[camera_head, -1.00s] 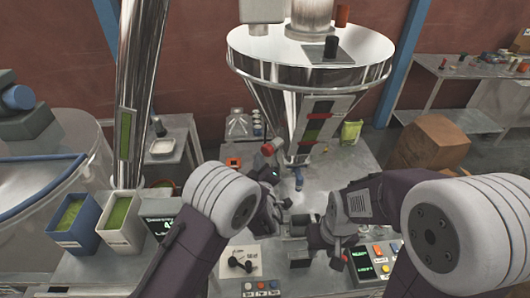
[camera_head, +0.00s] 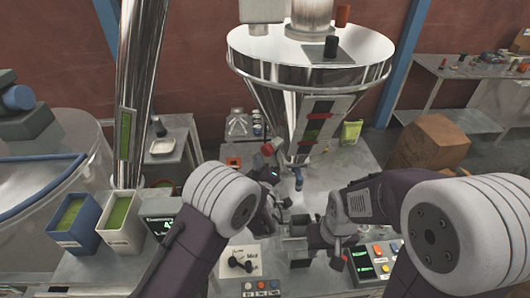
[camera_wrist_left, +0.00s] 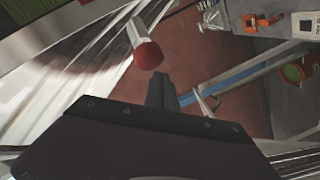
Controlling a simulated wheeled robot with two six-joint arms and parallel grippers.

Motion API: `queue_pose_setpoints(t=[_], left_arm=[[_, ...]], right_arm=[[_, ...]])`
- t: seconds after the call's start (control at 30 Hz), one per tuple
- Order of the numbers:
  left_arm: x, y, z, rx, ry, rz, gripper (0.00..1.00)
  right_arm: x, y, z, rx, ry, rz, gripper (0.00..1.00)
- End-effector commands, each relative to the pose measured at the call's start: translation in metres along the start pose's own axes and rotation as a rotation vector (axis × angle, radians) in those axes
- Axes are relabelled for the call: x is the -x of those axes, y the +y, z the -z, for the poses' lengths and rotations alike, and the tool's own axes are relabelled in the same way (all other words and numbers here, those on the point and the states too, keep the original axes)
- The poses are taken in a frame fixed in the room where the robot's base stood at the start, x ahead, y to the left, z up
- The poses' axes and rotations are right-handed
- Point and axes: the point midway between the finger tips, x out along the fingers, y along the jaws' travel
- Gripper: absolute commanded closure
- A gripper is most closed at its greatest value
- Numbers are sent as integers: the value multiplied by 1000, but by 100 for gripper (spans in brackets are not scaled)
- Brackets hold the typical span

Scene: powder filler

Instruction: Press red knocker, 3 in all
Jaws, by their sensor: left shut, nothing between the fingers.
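The red knocker (camera_head: 267,149) is a small red-tipped part on the left side of the steel cone hopper (camera_head: 285,103) in the head view. In the left wrist view the knocker (camera_wrist_left: 148,55) shows as a red rounded tip on a pale rod, just beyond and left of my fingertips. My left gripper (camera_wrist_left: 161,82) is shut and empty, with a visible gap to the red tip in the picture. In the head view my left wrist is below the knocker and its fingers are hard to make out. My right gripper (camera_head: 338,238) is low over the bench; its fingers are unclear.
A control panel with buttons (camera_head: 378,262) stands at right front, and a dial box (camera_head: 240,262) at centre front. Blue (camera_head: 72,240) and white (camera_head: 121,243) bins with green contents stand at left. A steel tube (camera_head: 137,90) rises behind them. Bench right of the hopper is mostly clear.

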Motion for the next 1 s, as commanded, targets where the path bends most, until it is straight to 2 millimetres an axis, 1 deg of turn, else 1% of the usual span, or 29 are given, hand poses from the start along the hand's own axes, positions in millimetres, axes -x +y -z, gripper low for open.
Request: queue_pose_setpoints(t=[0.67, 1.0], left_arm=[[0, 0, 0, 0, 0, 0, 100], [-6, 5, -4, -1, 0, -1, 100]], right_arm=[[0, 0, 0, 0, 0, 0, 64], [2, 0, 0, 0, 0, 0, 64]])
